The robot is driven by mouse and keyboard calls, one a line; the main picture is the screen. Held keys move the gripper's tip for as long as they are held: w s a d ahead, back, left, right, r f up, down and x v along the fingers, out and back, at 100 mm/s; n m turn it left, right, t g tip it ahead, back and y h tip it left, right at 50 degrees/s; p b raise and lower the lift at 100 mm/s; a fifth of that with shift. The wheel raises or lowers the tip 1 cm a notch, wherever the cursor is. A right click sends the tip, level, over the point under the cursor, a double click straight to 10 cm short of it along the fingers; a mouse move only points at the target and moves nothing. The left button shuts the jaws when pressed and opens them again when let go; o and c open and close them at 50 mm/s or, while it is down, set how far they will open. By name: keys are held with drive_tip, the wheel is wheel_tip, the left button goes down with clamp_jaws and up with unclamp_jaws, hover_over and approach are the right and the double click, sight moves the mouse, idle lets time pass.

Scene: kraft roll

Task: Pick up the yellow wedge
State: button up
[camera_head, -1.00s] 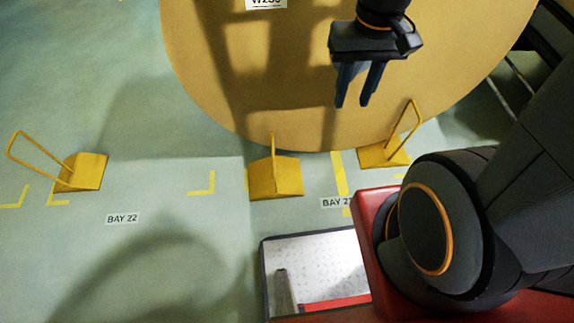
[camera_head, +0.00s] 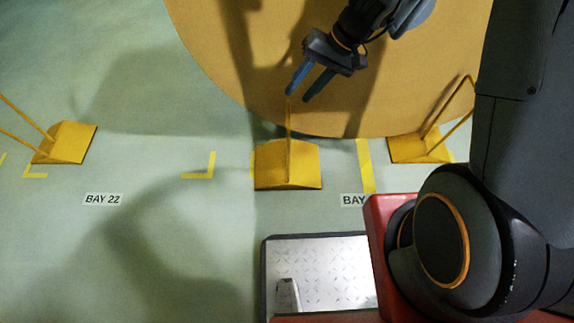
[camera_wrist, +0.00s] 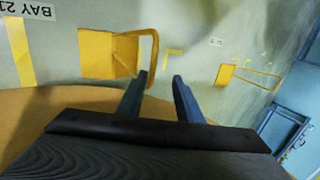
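Three yellow wedges with thin loop handles stand on the floor. The middle wedge (camera_head: 287,167) is by the big roll's lower edge, its handle upright and seen edge-on. The left wedge (camera_head: 66,142) stands farther off, and the right wedge (camera_head: 418,149) is by the roll near my arm. My gripper (camera_head: 299,97) is open and empty, its blue-grey fingers apart near the top of the middle handle. In the wrist view, a wedge (camera_wrist: 107,54) shows ahead, its loop beside and partly behind the left finger of my gripper (camera_wrist: 162,77). Contact cannot be told.
The large kraft-brown roll (camera_head: 300,45) fills the top of the head view, close behind my gripper. The green floor (camera_head: 170,75) carries yellow markings and a BAY 22 label (camera_head: 102,199). The wrist view shows a blue structure (camera_wrist: 290,125) at the right.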

sight(289, 102)
drive_tip(key=shift+t+y, duration=0.3)
drive_tip(key=w+f+b, duration=0.1)
drive_tip(key=f, duration=0.1)
drive_tip(key=w+a+f, duration=0.1)
drive_tip(key=f, duration=0.1)
drive_tip(key=w+f+b, duration=0.1)
drive_tip(key=f, duration=0.1)
drive_tip(key=shift+w+a+b, duration=0.2)
drive_tip(key=shift+a+b, duration=0.05)
drive_tip(key=shift+b, duration=0.1)
drive_tip(key=b+x, duration=0.2)
drive_tip(key=x, duration=0.5)
drive_tip(key=shift+s+f+b, duration=0.25)
drive_tip(key=shift+b, duration=0.05)
drive_tip(key=shift+a, duration=0.1)
clamp_jaws()
